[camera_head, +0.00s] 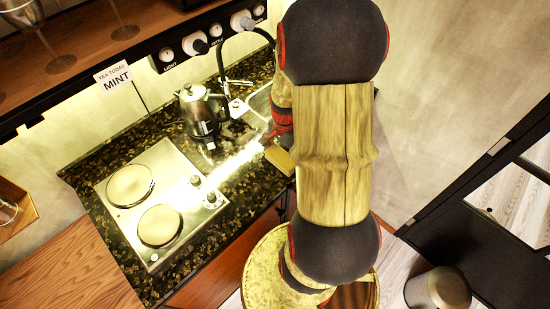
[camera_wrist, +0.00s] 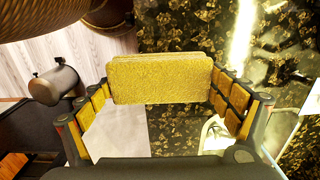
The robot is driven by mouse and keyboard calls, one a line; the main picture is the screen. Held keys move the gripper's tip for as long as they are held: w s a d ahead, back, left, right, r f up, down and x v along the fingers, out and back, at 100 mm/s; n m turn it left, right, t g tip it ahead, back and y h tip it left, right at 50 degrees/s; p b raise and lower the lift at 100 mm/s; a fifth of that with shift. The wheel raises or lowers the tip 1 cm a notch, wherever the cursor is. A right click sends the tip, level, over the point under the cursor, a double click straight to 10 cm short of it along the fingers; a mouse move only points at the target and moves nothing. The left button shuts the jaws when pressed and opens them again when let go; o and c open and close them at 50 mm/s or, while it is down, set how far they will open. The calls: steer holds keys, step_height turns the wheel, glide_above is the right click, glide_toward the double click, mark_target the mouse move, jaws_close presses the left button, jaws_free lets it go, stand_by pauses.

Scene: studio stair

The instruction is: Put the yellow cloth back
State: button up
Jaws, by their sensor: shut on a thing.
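The yellow cloth (camera_wrist: 160,80) is a thick, folded, textured block in the wrist view. My gripper (camera_wrist: 163,92) is shut on it, with one finger against each short end. In the head view the yellow cloth (camera_head: 280,159) shows only partly, beside my arm, near the right part of the dark speckled counter (camera_head: 240,176). My arm hides most of my gripper there. The wrist view shows counter and pale floor beyond the cloth; I cannot tell its height above the counter.
A two-plate hob (camera_head: 183,228) and a metal kettle (camera_head: 200,108) stand on the counter. A black tap (camera_head: 222,75) and a partly hidden sink (camera_head: 261,103) are behind my arm. A wall panel with knobs (camera_head: 195,44) hangs above. A round metal bin (camera_head: 440,290) stands at lower right.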

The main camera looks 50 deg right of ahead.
steer(key=w+d+f, duration=0.1)
steer(key=f, duration=0.1)
steer(key=w+d+f, duration=0.1)
steer(key=w+f, duration=0.1)
steer(key=w+d+f, duration=0.1)
steer(key=w+f, duration=0.1)
steer(key=shift+w+f+b, duration=0.2)
steer(key=shift+b, duration=0.2)
steer(key=shift+w+d+f, duration=0.1)
steer(key=shift+f, duration=1.5)
steer(key=shift+f, duration=0.1)
steer(key=o, duration=0.8)
